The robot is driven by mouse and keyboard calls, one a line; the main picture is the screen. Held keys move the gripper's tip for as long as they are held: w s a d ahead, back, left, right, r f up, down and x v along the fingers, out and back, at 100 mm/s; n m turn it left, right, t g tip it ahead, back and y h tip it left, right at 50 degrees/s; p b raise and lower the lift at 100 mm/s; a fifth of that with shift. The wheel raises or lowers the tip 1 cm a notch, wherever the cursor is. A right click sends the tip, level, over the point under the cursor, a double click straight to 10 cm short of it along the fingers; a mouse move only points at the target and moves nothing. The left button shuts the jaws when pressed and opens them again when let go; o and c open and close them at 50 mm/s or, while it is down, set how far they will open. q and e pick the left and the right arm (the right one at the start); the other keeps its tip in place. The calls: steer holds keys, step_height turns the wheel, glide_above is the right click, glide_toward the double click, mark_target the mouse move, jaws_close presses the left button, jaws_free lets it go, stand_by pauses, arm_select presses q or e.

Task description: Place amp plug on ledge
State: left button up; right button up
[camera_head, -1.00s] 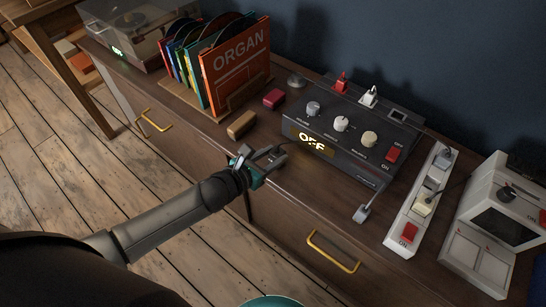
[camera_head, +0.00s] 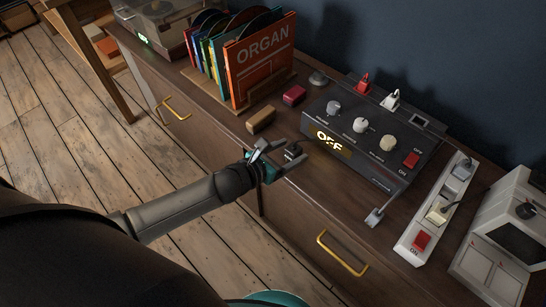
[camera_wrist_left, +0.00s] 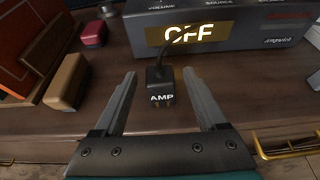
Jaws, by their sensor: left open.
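The amp plug (camera_wrist_left: 161,88) is a small dark plug labelled AMP. In the left wrist view it lies on the wooden cabinet top between my open left fingers, with a gap on each side. Its cable runs back toward the amplifier. My left gripper (camera_wrist_left: 158,98) is open around it. In the head view the gripper (camera_head: 284,160) is at the front edge of the cabinet, and the plug (camera_head: 293,153) shows small between its fingers. The dark amplifier (camera_head: 360,140) behind it displays OFF. I cannot tell which surface is the ledge. My right gripper is not in view.
A white power strip (camera_head: 432,226) with plugs and a red switch lies on the right, beside a white device (camera_head: 500,240). Another plug (camera_head: 375,216) lies in front of the amplifier. A tan block (camera_head: 261,119), a red block (camera_head: 294,95) and a record rack (camera_head: 240,95) stand left.

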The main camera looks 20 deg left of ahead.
arm_select(q)
steer(key=p+v, duration=0.2)
steer(key=v, duration=0.9)
steer(key=shift+s, duration=0.25)
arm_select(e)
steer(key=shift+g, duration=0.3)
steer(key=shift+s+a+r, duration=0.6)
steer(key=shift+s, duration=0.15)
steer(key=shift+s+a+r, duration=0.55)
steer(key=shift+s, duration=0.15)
arm_select(q)
steer(key=shift+a+r, duration=0.1)
steer(key=s+a+f+n+g+y, duration=0.2)
steer(key=s+a+f+n, duration=0.2)
steer(key=f+n, duration=0.55)
steer(key=s+a+f+n+g+y, duration=0.2)
steer(key=s+a+f+n, duration=0.15)
steer(key=f+n, duration=0.65)
steer(key=s+d+f+n+g, duration=0.3)
steer(key=s+f+n, duration=0.4)
steer(key=s+n, duration=0.2)
steer(key=s+d+f+n+g, duration=0.4)
steer(key=s+f+n, duration=0.3)
steer(key=s, duration=0.6)
steer(key=shift+s+f+n+g+y, duration=0.2)
steer(key=shift+s+n+g+y, duration=0.1)
steer(key=shift+n, duration=0.75)
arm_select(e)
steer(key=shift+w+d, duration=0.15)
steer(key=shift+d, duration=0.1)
